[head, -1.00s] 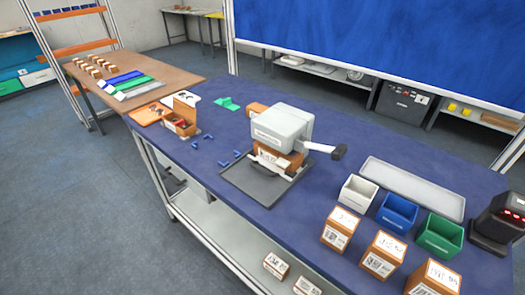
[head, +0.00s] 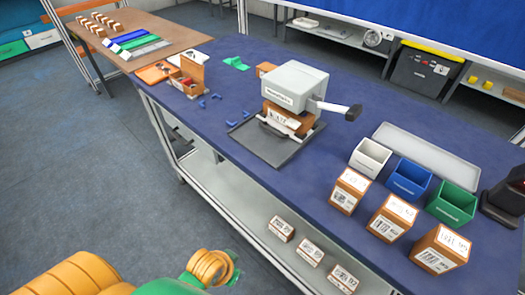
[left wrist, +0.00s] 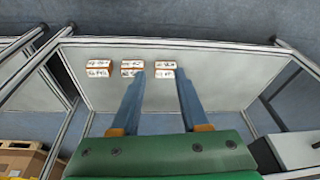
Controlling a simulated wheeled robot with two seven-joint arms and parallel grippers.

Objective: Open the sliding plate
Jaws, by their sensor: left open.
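Which of these is the sliding plate, I cannot tell. My left arm shows at the bottom left of the head view, well away from the device. My left gripper (left wrist: 160,80) is open and empty in the left wrist view, its fingers pointing toward the lower shelf. My right gripper is not in view.
White, blue and green bins (head: 409,180) and several labelled boxes (head: 394,217) stand right of the device. Small boxes (head: 310,253) lie on the lower shelf (left wrist: 215,75). The table's front edge lies between my left arm and the device.

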